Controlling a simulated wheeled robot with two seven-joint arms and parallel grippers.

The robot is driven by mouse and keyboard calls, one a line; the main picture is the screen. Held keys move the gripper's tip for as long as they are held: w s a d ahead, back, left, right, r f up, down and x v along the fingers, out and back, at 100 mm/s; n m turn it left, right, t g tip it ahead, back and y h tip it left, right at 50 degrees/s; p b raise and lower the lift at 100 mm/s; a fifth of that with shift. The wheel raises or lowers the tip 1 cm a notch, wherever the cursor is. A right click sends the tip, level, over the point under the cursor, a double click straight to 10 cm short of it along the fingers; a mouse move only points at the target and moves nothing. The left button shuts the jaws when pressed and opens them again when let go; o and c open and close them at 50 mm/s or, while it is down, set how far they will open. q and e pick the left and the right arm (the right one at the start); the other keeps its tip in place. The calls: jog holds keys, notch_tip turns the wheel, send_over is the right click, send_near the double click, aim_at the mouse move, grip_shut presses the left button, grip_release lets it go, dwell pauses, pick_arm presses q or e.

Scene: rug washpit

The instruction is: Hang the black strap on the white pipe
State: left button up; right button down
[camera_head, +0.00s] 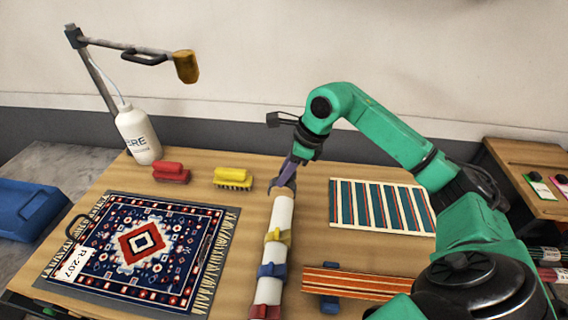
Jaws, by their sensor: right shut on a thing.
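The white pipe (281,213) runs lengthwise along the middle of the table. A yellow band (277,237), a blue band (271,270) and a red band (265,312) sit around it. My right gripper (292,162) is at the pipe's far end, shut on a purple strap (288,171). The strap is at the pipe's end; how far it goes around is hard to tell. A black loop (75,228), which looks like the black strap, is at the patterned rug's left edge, well away from the pipe. My left gripper is out of view.
A patterned rug (140,246) covers the table's left. A white bottle (138,135), red brush (171,173) and yellow brush (233,178) stand behind it. Striped mats (381,206) and (357,284) lie right of the pipe. A metal stand (92,70) rises at the back left.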

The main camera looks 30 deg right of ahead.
notch_tip(320, 180, down, 2)
jog(key=shift+s+a+b, duration=0.1)
jog(key=shift+s+b, duration=0.05)
jog(key=shift+b, duration=0.4)
jog(key=f+b, duration=0.1)
jog(key=f, duration=0.1)
jog(key=f+b, duration=0.1)
jog(key=shift+w+d+f, duration=0.2)
jog(key=shift+w+f, duration=0.2)
notch_tip(320, 180, down, 6)
jog(key=b, duration=0.6)
jog(key=shift+f, duration=0.1)
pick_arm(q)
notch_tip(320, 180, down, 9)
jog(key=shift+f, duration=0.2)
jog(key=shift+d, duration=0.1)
pick_arm(e)
jog(key=c, duration=0.5)
grip_release()
